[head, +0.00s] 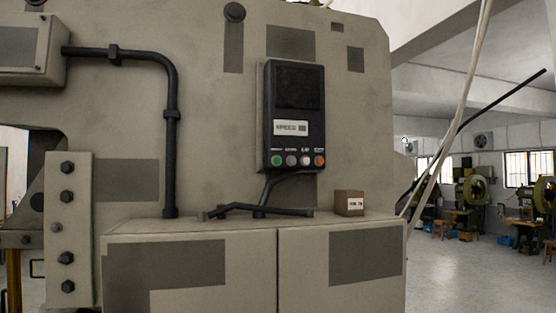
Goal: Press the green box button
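A black control box (295,115) is mounted on the front of a large grey-beige machine, right of the middle of the head view. It has a dark screen at the top and a white label plate below. A row of round buttons runs along its lower part. The green button (277,160) is the leftmost; grey, white and orange-red ones follow to its right. Nothing covers the green button. Neither of my grippers is in view.
Below the control box is a ledge (170,224) on the machine's cabinet. A black bent pipe (258,209) and a small brown box (349,203) with a white label rest on it. A thick black pipe (171,130) runs down at left. Open floor (465,275) lies at right.

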